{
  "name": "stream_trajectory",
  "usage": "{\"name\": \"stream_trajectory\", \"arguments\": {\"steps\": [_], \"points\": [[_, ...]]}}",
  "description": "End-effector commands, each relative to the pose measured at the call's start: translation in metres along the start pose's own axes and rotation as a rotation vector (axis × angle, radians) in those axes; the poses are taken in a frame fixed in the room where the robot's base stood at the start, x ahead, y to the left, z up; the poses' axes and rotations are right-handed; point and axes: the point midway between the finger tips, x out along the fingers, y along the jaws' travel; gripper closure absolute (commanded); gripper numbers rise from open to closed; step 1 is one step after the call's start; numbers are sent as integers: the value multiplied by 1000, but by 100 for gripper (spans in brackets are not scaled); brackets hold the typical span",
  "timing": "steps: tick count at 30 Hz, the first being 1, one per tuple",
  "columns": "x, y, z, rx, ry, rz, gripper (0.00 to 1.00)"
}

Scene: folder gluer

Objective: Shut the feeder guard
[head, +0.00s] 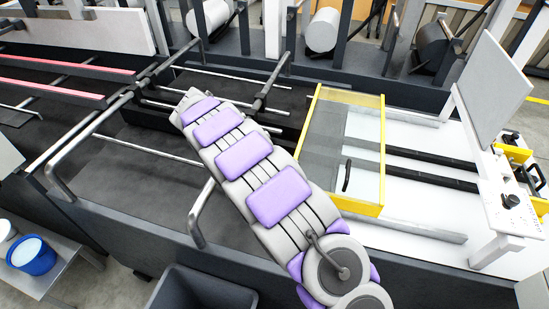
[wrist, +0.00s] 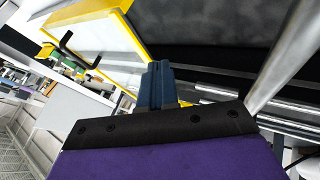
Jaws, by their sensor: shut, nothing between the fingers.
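The feeder guard (head: 382,150) is a yellow-framed, see-through panel over the feeder, right of my arm in the head view. A black handle (head: 347,176) shows at its near side. I cannot tell for certain how far the guard is swung open. In the wrist view, the yellow frame (wrist: 143,42) fills the upper left, with a black handle (wrist: 75,50) at its left part. My gripper (wrist: 157,70) shows there as dark blue fingers, shut and empty, close to the frame's lower corner in the picture. I cannot tell whether they touch. The fingers are hidden in the head view.
A bent grey rail (head: 200,212) stands left of my arm. Metal rods (head: 225,76) and dark uprights lie beyond it. A white panel with a knob (head: 508,205) and a tilted grey screen (head: 490,88) stand at right. A blue bucket (head: 36,257) sits at lower left.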

Motion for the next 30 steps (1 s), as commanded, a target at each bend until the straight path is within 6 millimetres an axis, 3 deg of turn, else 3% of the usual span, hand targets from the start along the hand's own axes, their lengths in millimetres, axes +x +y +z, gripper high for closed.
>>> {"name": "stream_trajectory", "arguments": {"steps": [8, 20, 30], "points": [[21, -9, 3, -2, 5, 8, 100], [102, -10, 4, -4, 2, 7, 100], [114, 20, 2, -2, 6, 5, 100]]}}
